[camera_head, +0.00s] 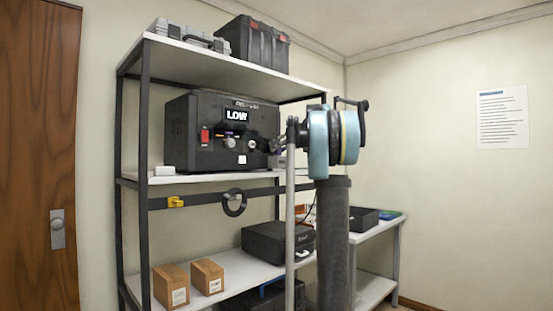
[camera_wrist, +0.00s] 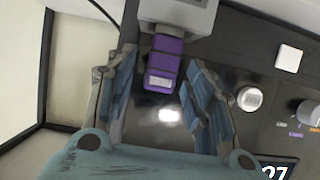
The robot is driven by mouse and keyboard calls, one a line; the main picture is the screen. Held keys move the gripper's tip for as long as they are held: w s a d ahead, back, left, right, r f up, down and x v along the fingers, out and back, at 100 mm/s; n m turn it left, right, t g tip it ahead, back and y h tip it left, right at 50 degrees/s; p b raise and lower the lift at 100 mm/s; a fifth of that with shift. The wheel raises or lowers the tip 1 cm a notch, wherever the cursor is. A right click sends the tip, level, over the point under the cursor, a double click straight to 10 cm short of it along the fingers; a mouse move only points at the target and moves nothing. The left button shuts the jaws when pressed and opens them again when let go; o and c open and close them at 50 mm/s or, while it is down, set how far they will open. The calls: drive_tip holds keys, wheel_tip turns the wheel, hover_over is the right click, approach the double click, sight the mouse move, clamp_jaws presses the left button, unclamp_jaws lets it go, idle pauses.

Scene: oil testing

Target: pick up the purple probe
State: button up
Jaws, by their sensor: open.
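The purple probe (camera_wrist: 163,62) shows at the upper middle of the wrist view. It is blocky, with a pale label on its near end, and its far end meets a light grey box (camera_wrist: 180,14). My gripper (camera_wrist: 160,98) is open, with one blue-grey finger to the left and one to the right of the probe. The probe's near part lies between the fingertips, with visible gaps on both sides. In the head view my gripper (camera_head: 277,145) is at the right end of the black tester (camera_head: 222,130), and the probe is too small to make out there.
The tester's panel has a white knob (camera_wrist: 249,99), a white square button (camera_wrist: 288,57) and a lit display. The tester stands on the middle shelf (camera_head: 215,178). Two cardboard boxes (camera_head: 207,276) and a black case (camera_head: 277,242) sit below. The upper shelf (camera_head: 200,58) is above.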

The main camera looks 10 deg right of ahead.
clamp_jaws()
